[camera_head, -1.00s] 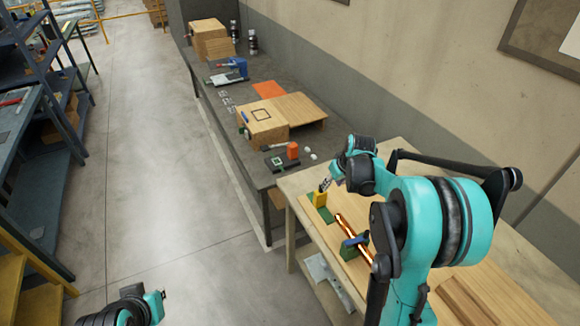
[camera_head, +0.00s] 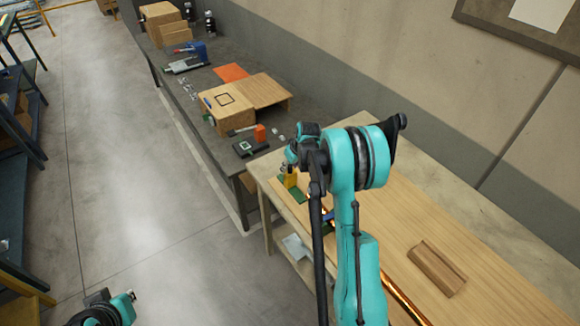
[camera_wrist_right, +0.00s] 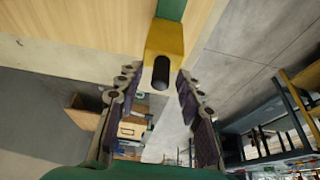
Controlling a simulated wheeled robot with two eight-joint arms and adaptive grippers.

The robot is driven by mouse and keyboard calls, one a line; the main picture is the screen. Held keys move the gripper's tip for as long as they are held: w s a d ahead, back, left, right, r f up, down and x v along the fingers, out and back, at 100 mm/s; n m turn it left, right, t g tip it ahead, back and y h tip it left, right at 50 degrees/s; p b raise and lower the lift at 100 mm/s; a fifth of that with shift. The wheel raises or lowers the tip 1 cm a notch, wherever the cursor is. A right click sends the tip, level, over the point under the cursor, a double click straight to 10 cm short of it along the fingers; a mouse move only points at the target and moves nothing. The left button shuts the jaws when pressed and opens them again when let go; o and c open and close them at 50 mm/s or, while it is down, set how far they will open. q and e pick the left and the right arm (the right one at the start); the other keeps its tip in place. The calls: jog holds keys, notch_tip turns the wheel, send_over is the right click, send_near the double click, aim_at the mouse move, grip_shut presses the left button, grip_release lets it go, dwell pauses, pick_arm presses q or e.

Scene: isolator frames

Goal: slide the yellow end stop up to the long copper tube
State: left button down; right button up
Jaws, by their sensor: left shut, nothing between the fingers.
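The yellow end stop (camera_head: 290,181) stands on a green rail (camera_head: 298,195) near the far left corner of the wooden bench. The long copper tube (camera_head: 400,296) lies along the bench, partly hidden behind my right arm. My right gripper (camera_head: 291,163) is at the stop's far side. In the right wrist view, its open fingers (camera_wrist_right: 156,76) are spread around the dark rounded part of the yellow stop (camera_wrist_right: 165,40). Contact cannot be told. My left gripper (camera_head: 127,298) is shut and empty, low over the floor.
A blue clamp (camera_head: 327,216) is beside the tube, partly behind my arm. A brown grooved block (camera_head: 438,268) lies on the bench at right. A grey table (camera_head: 215,130) with boxes, an orange sheet and tools adjoins the bench. Open floor lies left.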

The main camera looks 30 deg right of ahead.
grip_shut()
jog(key=s+b, duration=0.1)
jog(key=s, duration=0.8)
jog(key=shift+s+d+b, duration=0.35)
jog(key=shift+s, duration=0.05)
grip_release()
jog(key=v, duration=1.2)
jog(key=shift+a, duration=0.1)
